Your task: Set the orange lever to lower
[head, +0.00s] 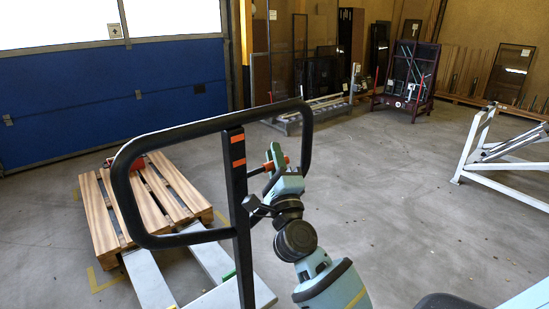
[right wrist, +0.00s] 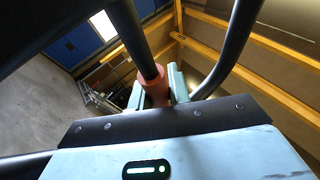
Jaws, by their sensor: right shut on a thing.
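A black loop handle (head: 125,190) on a black upright post (head: 240,200) stands in the middle of the head view. The post carries two orange marks. The orange lever (head: 286,160) shows as a small orange end inside the right part of the loop. My right gripper (head: 276,163), with teal fingers, is shut on it. In the right wrist view, the orange lever (right wrist: 153,88) is an orange-red piece on a black rod between the two fingers. The fingers cover part of it. My left gripper is not in view.
A white metal frame (head: 480,150) stands at the right. A dark rack (head: 410,75) is at the back. The middle floor is clear.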

